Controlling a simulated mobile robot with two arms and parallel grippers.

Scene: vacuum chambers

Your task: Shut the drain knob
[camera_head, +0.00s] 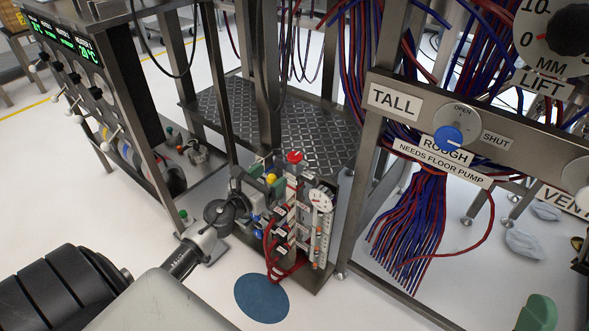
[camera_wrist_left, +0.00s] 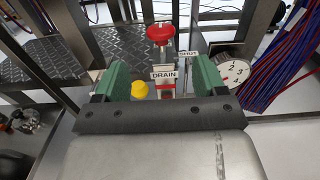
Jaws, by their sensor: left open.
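A red knob (camera_wrist_left: 160,32) stands on a post behind a DRAIN label (camera_wrist_left: 164,75), with a SHUT label (camera_wrist_left: 188,55) at its right; I take it as the drain knob. It also shows in the head view (camera_head: 294,156), on top of the small valve stand. My left gripper (camera_wrist_left: 162,78) is open, its two green fingers apart. The red knob appears beyond the fingertips, in line with the gap, not held. A yellow knob (camera_wrist_left: 139,90) shows between the fingers, lower down. In the head view my left gripper (camera_head: 266,180) is small and partly overlaps the stand.
A round dial (camera_head: 320,200) is at the stand's right. A metal frame with a blue ROUGH knob (camera_head: 449,138) and red and blue cables (camera_head: 415,225) stands farther right. A heater panel (camera_head: 75,75) is at the left. A blue disc (camera_head: 262,298) lies on the floor.

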